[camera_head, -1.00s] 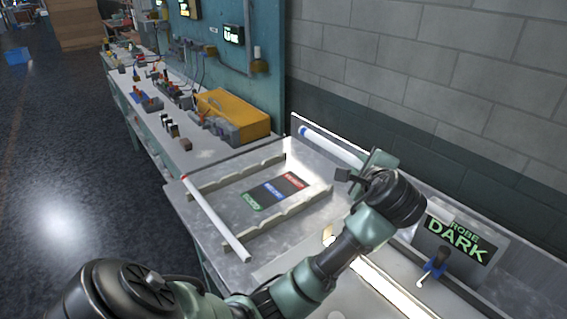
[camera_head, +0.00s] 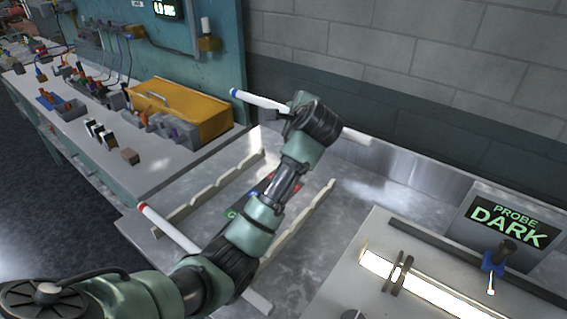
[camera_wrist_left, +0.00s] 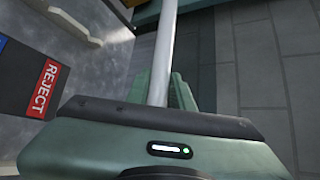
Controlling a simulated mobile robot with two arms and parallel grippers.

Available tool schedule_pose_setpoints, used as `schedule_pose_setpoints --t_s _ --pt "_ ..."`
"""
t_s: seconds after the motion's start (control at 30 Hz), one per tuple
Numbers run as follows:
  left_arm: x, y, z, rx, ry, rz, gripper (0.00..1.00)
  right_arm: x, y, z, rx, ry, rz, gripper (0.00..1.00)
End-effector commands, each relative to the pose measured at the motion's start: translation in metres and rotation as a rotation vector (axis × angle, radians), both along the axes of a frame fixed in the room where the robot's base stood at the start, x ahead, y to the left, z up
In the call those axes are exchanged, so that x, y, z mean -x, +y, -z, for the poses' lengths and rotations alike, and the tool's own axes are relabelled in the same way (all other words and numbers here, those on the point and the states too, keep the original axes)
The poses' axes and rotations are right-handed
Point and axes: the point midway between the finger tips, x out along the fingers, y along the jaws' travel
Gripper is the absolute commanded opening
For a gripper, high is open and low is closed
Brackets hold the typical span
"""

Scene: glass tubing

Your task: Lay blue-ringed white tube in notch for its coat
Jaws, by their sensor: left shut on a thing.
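The white tube with a blue end ring (camera_head: 262,102) is held in the air by my left gripper (camera_head: 290,112), its blue end to the upper left. Part of it is hidden behind the gripper. In the left wrist view its white shaft (camera_wrist_left: 163,55) runs up from between the jaws. Two pale notched rails, the left one (camera_head: 200,193) and the right one (camera_head: 305,222), stand on the metal tray (camera_head: 345,215). Between them is the coat label card with a red REJECT field (camera_wrist_left: 44,86), blue and green; my arm partly hides it in the head view.
A white tube with a red end ring (camera_head: 168,228) lies across the near left ends of the rails, partly behind my arm. A yellow case (camera_head: 185,108) stands on the back bench. At right are a lit strip (camera_head: 430,287) and a PROBE DARK display (camera_head: 508,226).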

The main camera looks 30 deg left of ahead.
Motion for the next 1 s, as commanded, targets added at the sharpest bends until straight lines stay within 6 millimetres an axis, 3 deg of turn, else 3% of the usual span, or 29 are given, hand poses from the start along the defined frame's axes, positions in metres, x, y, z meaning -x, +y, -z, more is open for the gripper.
schedule_pose_setpoints --t_s 0.2,0.4,0.9,1.0 --pt "0.002 0.000 0.062 -0.001 0.008 0.000 0.00 0.003 -0.010 -0.007 0.011 0.004 -0.001 0.44" --pt "0.001 0.000 0.108 -0.001 0.006 0.000 0.00 0.003 -0.010 -0.009 0.012 0.005 -0.002 0.44" --pt "0.001 0.000 0.167 -0.001 0.003 0.000 0.00 0.004 0.004 -0.010 -0.005 0.005 -0.003 0.44" --pt "0.001 0.000 0.170 -0.001 0.001 0.001 0.00 0.004 0.004 -0.010 -0.005 0.005 -0.003 0.44"
